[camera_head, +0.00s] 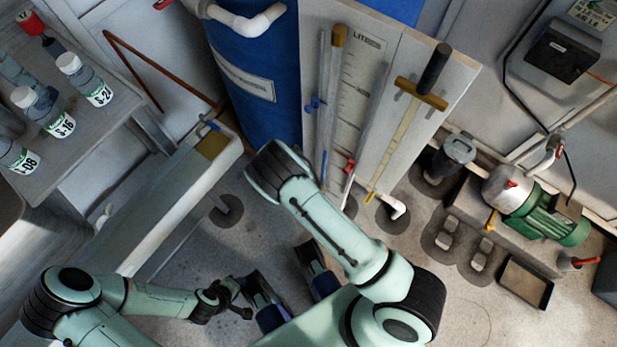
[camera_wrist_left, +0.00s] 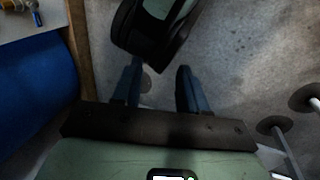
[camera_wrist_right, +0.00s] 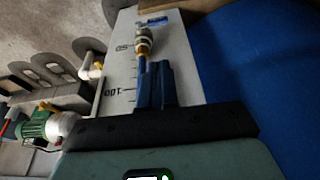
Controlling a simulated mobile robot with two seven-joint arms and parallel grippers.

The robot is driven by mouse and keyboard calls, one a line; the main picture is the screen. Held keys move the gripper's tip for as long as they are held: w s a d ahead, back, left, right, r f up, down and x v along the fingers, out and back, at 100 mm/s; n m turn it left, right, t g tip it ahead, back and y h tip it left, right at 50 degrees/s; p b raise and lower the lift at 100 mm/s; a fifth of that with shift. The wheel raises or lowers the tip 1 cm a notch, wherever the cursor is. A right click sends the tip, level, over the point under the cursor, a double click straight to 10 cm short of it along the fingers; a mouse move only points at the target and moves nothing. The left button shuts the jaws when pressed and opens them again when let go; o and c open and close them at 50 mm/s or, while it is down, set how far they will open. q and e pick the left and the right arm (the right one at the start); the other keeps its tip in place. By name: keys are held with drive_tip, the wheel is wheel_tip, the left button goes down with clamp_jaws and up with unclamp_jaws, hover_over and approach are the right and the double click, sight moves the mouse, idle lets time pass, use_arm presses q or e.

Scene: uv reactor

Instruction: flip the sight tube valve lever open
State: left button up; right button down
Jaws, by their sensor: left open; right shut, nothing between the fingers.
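In the right wrist view a metal valve fitting with a brass nut (camera_wrist_right: 143,42) lies just beyond my right gripper (camera_wrist_right: 155,82). That gripper is shut and empty in front of the board; contact cannot be told. My left gripper (camera_wrist_left: 157,85) is open and empty above the floor. My right gripper seems hidden in the head view.
The blue drum (camera_head: 275,70) stands close to the board. A green pump (camera_head: 540,210) is at right. A shelf with bottles (camera_head: 95,85) is at left. My own right arm crosses in front of the board's lower part. Pipe feet stand on the floor.

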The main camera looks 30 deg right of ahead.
drive_tip(key=b+x, duration=0.1)
drive_tip(key=x, duration=0.3)
drive_tip(key=b+x, duration=0.1)
drive_tip(key=x, duration=0.3)
drive_tip(key=a+b+x, duration=0.1)
drive_tip(key=b+x, duration=0.1)
drive_tip(key=x, duration=0.3)
drive_tip(key=shift+s+f, duration=0.15)
drive_tip(key=shift+s, duration=0.15)
use_arm(q)
drive_tip(key=w+a+f+t+y, duration=0.1)
drive_tip(key=w+a+f, duration=0.2)
drive_tip(key=w+f, duration=0.2)
drive_tip(key=shift+w+a+t, duration=0.2)
drive_tip(key=shift+w+t, duration=0.1)
drive_tip(key=shift+t, duration=0.1)
use_arm(e)
drive_tip(key=shift+f, duration=0.45)
